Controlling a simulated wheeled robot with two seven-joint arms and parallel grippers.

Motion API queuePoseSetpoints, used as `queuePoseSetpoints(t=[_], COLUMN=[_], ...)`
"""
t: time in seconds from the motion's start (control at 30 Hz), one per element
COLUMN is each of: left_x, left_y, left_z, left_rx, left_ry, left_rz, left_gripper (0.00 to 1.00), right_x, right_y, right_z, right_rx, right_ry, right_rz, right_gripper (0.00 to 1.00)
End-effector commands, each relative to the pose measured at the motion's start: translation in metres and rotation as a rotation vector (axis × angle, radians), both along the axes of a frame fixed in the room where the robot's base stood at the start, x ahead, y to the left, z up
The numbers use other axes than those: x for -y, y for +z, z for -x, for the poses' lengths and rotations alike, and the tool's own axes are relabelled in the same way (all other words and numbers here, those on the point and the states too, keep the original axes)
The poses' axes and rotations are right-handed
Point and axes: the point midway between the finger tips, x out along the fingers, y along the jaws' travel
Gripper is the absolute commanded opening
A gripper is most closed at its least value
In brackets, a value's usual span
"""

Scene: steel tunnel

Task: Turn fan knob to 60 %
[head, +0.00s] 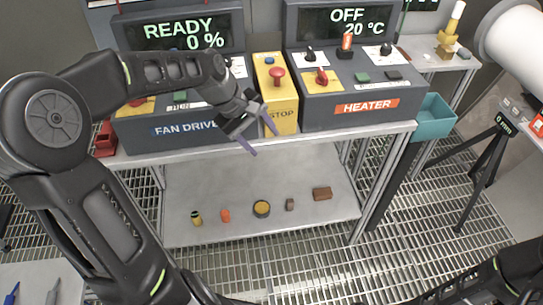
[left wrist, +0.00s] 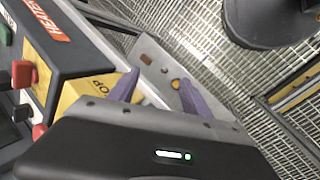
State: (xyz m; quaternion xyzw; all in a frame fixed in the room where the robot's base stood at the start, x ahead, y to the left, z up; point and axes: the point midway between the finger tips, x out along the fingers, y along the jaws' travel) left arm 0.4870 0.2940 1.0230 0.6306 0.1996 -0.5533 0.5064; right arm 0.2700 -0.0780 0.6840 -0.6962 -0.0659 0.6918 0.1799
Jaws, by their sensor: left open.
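The fan drive console (head: 185,131) stands on the bench at the left, and its display (head: 190,34) reads READY 0 %. My left arm crosses in front of its panel and hides much of it. A white plate (head: 239,68) with a dark control shows partly behind my wrist; I cannot tell for sure whether this is the fan knob. My left gripper (head: 257,136) is open and empty, in front of the console's right end and the yellow stop box. Its purple fingers also show apart in the left wrist view (left wrist: 160,92). My right gripper is not in view.
The yellow stop box (head: 284,118) with a red button (head: 277,75) stands between the consoles. The heater console (head: 330,118) reads OFF 20 °C. A teal bin (head: 432,118) hangs at the right. Several small parts lie on the lower shelf (head: 285,175). A tripod (head: 488,150) stands at the right.

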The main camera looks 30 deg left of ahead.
Motion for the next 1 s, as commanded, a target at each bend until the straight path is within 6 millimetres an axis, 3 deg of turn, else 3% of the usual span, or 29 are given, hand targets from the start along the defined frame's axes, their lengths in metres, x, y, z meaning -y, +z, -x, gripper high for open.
queuePoseSetpoints(t=[0.1, 0.3, 1.0], left_x=[0.011, 0.022, 0.024], left_y=[-0.022, -0.042, -0.046], left_z=[-0.004, -0.007, -0.007], left_rx=[0.018, 0.037, 0.043], left_ry=[-0.032, -0.065, -0.072], left_rz=[0.019, 0.032, 0.034], left_gripper=[0.57, 0.57, 0.57], right_x=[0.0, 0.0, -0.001], right_y=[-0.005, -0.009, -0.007], right_z=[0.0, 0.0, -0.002], right_rx=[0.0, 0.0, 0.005], right_ry=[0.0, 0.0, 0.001], right_rz=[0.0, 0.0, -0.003], right_gripper=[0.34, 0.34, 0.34])
